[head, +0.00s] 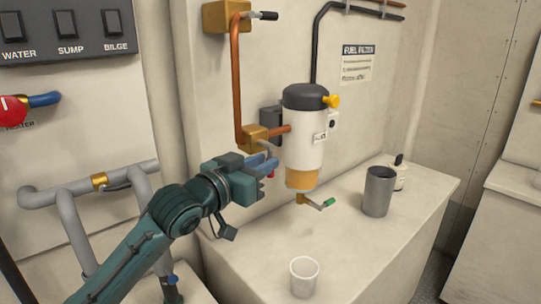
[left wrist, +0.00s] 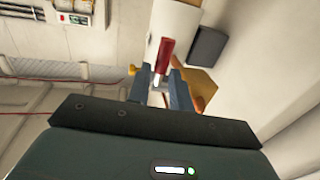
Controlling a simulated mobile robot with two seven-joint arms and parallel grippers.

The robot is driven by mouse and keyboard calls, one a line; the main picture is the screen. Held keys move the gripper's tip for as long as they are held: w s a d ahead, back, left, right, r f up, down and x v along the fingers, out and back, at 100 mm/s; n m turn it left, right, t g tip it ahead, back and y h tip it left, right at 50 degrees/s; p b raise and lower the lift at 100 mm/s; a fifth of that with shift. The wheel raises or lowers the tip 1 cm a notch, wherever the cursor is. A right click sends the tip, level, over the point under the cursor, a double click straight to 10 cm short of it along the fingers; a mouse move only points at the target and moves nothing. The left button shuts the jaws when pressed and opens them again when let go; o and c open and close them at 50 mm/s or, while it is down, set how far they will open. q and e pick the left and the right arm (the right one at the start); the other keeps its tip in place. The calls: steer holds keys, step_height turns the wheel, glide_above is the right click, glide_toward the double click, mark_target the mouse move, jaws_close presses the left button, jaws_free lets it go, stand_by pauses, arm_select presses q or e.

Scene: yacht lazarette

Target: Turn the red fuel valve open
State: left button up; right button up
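The red fuel valve is a brass body (head: 255,138) on the copper pipe, left of the white fuel filter. A grey lever hangs down from it, with a red grip (head: 271,174) at its end, mostly hidden behind my fingers in the head view. My left gripper (head: 268,164) is at this lever. In the left wrist view, the red grip (left wrist: 166,54) shows just beyond and between the fingertips of my left gripper (left wrist: 160,78). The fingers are apart, with a gap between them; contact with the grip cannot be told. My right gripper is not in view.
The fuel filter (head: 305,140) hangs close right of my gripper, with a green-tipped drain lever (head: 327,203) below. A clear cup (head: 304,276), a grey cup (head: 378,190) and a small bottle (head: 399,176) stand on the ledge (head: 350,240). Another red knob (head: 12,110) is far left.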

arm_select(q)
steer(key=shift+x, duration=1.55)
jaws_close()
